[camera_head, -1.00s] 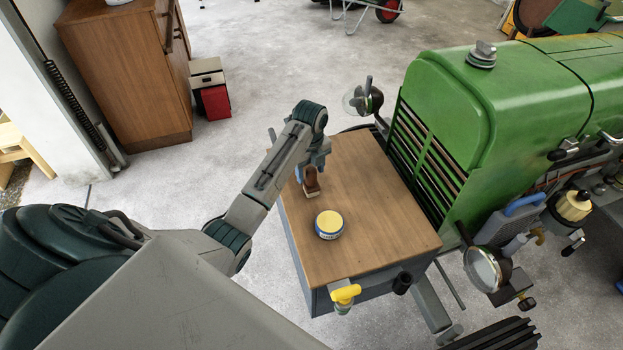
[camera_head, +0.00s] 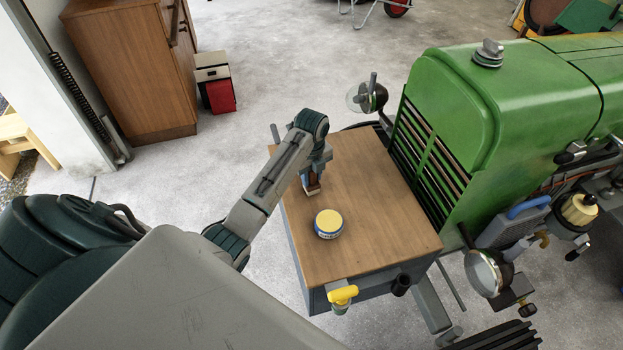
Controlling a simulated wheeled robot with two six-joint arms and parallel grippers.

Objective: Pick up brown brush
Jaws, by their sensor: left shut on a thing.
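The brown brush (camera_head: 312,187) is at the far left part of a wooden-topped table (camera_head: 375,215), with pale bristles at its lower end. My left gripper (camera_head: 312,174) comes down over the brush and is shut on it. The arm and gripper hide the brush's upper part. I cannot tell whether the bristles touch the tabletop. My right gripper does not show.
A round tin with a yellow lid (camera_head: 328,223) stands on the table close in front of the brush. A yellow-topped item (camera_head: 342,294) hangs at the table's front edge. A green tractor (camera_head: 470,130) with a headlamp (camera_head: 487,270) borders the table's right side.

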